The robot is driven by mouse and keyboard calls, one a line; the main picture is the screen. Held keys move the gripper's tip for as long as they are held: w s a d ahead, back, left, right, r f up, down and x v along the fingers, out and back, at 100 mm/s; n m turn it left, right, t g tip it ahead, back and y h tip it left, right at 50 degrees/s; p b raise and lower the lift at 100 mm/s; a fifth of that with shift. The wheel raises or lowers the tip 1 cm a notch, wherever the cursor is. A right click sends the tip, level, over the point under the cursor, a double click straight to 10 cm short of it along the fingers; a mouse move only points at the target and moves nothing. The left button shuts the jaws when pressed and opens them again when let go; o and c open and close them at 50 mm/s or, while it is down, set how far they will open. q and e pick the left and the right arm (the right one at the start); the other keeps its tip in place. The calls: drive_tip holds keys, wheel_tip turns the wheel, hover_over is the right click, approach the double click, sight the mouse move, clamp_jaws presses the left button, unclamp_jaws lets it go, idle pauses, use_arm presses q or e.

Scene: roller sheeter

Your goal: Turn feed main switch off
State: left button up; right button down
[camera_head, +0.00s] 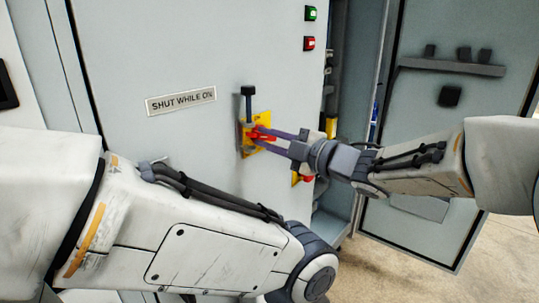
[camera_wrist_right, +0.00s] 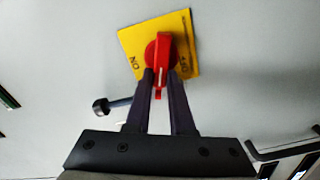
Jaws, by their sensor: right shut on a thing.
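The feed main switch is a red rotary handle (camera_wrist_right: 163,55) on a yellow plate (camera_wrist_right: 128,40) fixed to the grey cabinet front. It also shows in the head view as a red handle (camera_head: 257,133) on its yellow plate (camera_head: 262,118). My right gripper (camera_wrist_right: 163,76) has its two fingers on either side of the red handle and is shut on it. In the head view my right gripper (camera_head: 268,140) reaches in from the right. My left arm crosses the lower left of the head view, but its gripper is not visible.
A black-knobbed lever (camera_head: 248,92) stands right by the yellow plate. Green (camera_head: 310,13) and red (camera_head: 309,43) buttons sit higher up. A second yellow and red control (camera_head: 300,179) is partly hidden below my right wrist. An open cabinet door (camera_head: 455,150) stands at the right.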

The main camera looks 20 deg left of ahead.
drive_tip(key=shift+s+a+f+n+b, duration=0.1)
drive_tip(key=shift+f+n+b, duration=0.1)
drive_tip(key=shift+n+b, duration=0.9)
drive_tip(key=shift+f+n+b, duration=0.2)
drive_tip(key=shift+n+b, duration=0.8)
drive_tip(key=shift+b, duration=0.1)
drive_tip(key=c, duration=0.8)
unclamp_jaws()
drive_tip(key=v, duration=1)
drive_tip(key=shift+s+d, duration=0.1)
drive_tip(key=shift+d, duration=0.15)
